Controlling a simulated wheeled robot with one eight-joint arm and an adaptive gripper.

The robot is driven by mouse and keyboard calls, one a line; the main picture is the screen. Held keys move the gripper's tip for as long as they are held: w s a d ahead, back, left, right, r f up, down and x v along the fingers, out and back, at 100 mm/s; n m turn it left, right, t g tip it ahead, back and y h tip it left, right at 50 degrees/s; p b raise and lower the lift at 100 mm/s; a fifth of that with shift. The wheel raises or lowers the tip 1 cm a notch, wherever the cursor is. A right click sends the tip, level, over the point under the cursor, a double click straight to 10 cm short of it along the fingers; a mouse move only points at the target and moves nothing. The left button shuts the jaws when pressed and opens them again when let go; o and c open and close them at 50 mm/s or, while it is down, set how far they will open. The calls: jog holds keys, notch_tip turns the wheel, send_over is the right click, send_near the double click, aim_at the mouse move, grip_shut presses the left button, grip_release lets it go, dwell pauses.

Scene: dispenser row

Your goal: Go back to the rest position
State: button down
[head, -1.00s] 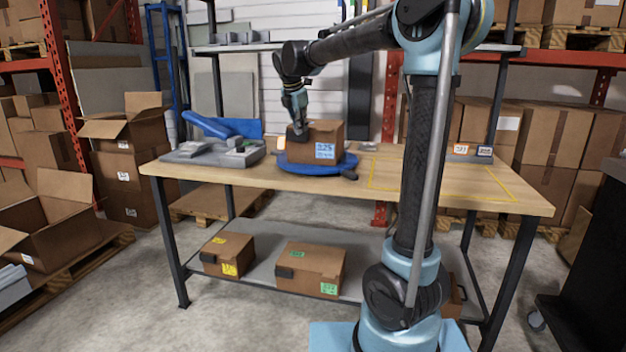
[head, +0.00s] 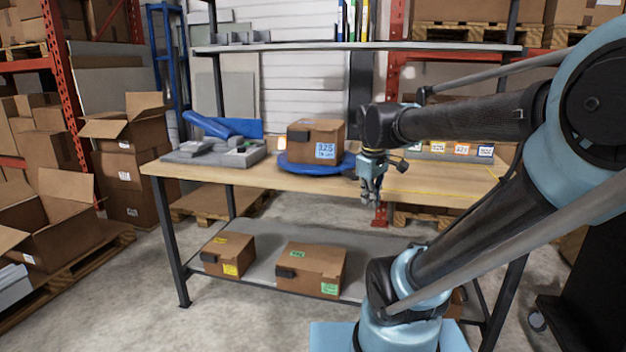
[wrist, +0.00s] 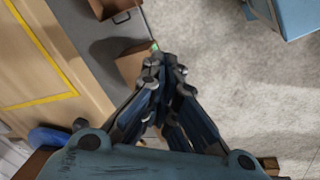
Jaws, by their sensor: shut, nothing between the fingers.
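My gripper (head: 370,197) is shut and empty in the head view. It hangs pointing down in front of the bench's front edge, right of the blue turntable (head: 292,168). In the wrist view the gripper (wrist: 172,66) shows its fingers together above the floor and the lower shelf. A cardboard box (head: 305,146) with a blue-printed label and a dark patch on its front stands on the turntable, apart from the gripper.
The wooden bench (head: 225,176) carries a grey tray with a blue dispenser (head: 212,128) at left. Small label cards (head: 461,149) line the back right. Open cartons (head: 50,215) stand at far left. The floor in front is free.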

jog(key=s+d+f+m, duration=0.2)
jog(key=s+f+m, duration=0.6)
jog(key=s+f, duration=0.3)
jog(key=shift+s+d+f+g+y, duration=0.2)
jog(key=shift+s+f+g+y, duration=0.15)
jog(key=shift+f, duration=0.2)
